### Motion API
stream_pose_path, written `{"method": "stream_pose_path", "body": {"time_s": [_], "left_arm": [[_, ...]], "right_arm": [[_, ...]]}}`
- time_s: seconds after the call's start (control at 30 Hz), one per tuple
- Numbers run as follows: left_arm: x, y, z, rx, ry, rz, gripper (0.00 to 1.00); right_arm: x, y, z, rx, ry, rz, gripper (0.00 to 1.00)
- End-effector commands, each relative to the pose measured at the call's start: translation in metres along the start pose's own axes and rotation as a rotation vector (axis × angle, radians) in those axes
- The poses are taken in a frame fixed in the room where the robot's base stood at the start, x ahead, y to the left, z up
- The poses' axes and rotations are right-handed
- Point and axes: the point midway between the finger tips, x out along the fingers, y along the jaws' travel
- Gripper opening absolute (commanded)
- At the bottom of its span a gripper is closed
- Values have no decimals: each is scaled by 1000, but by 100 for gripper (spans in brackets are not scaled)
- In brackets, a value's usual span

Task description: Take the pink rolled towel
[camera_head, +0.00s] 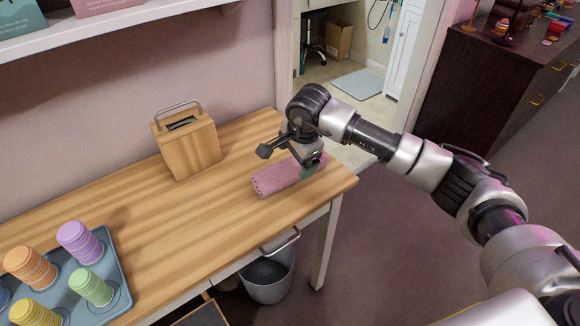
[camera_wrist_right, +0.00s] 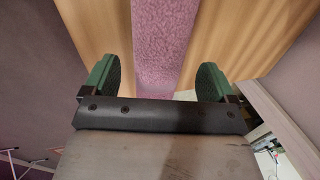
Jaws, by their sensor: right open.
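The pink rolled towel (camera_head: 276,178) lies on the wooden table (camera_head: 185,225) near its right end. My right gripper (camera_head: 308,168) is over the towel's right end in the head view, which its fingers partly hide. In the right wrist view the open green-padded fingers (camera_wrist_right: 158,80) stand on either side of the pink towel (camera_wrist_right: 163,40), with a gap on each side. Nothing is held. My left gripper is not in view.
A wooden box with a metal handle (camera_head: 187,142) stands on the table behind the towel. A blue-grey tray (camera_head: 118,272) with several coloured ribbed cups is at the front left. A grey bucket (camera_head: 268,281) is below the table edge. A dark cabinet (camera_head: 475,90) stands at the right.

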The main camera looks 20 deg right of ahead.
Motion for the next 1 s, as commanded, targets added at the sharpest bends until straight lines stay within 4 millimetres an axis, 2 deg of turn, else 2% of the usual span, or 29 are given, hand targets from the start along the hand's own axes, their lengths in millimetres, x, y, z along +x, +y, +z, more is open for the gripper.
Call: {"method": "stream_pose_path", "body": {"time_s": [0.3,0.6,0.87,1.0], "left_arm": [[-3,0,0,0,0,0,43],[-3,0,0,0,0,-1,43],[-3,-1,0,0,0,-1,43],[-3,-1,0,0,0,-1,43]], "right_arm": [[43,-1,-3,1,-3,0,87],[48,-1,-3,1,-1,-2,87],[48,-1,-3,1,-1,-2,48],[48,-1,-3,1,-2,-2,48]]}}
